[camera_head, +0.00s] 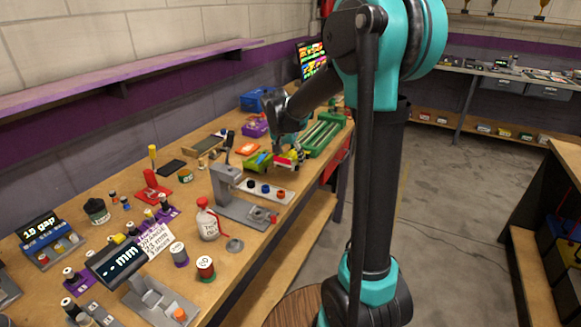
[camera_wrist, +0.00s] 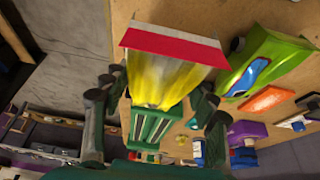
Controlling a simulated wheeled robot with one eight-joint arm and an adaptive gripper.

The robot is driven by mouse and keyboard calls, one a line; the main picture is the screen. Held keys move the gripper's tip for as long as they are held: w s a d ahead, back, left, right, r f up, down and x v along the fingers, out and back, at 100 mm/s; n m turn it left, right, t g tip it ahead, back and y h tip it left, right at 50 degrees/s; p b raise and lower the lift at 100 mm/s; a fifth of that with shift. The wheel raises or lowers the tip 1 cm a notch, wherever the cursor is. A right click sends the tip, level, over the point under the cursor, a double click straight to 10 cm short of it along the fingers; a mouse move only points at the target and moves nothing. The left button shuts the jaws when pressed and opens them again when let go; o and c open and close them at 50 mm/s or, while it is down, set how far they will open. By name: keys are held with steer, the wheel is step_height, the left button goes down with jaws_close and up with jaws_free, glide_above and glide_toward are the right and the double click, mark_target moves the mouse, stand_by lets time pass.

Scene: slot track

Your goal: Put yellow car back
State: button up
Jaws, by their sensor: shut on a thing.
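The yellow car (camera_wrist: 165,80) with a white and red end is between the fingers of my gripper (camera_wrist: 155,105) in the wrist view. My gripper is shut on its sides. In the head view, the car (camera_head: 288,157) shows small below my gripper (camera_head: 289,147), over the wooden bench near its front edge. I cannot tell whether the car touches the bench top. A lime green car (camera_wrist: 262,62) with a blue window sits to its right in the wrist view, and to its left in the head view (camera_head: 256,162). My fingers hide part of the yellow car.
A green slotted track (camera_head: 322,134) lies farther back on the bench. A grey stand (camera_head: 240,205) and a plate with coloured pegs (camera_head: 266,190) stand nearer. An orange block (camera_head: 247,149), a purple bin (camera_head: 255,128) and a blue bin (camera_head: 259,99) are behind.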

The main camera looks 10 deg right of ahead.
steer(key=shift+f, duration=2)
steer(key=shift+f, duration=0.15)
steer(key=o, duration=1.4)
steer(key=v, duration=1.2)
steer(key=shift+d, duration=0.1)
steer(key=s+d+f+n+y, duration=0.1)
steer(key=s+d+f+n, duration=0.1)
steer(key=s+f, duration=0.3)
steer(key=s+d+f+n+y, duration=0.1)
steer(key=s+d+f+n, duration=0.1)
steer(key=s+f, duration=0.4)
steer(key=s+d+f+n, duration=0.3)
steer(key=s+d+f, duration=0.1)
steer(key=s, duration=0.9)
steer(key=shift+s+f+y, duration=0.4)
steer(key=shift+f, duration=0.35)
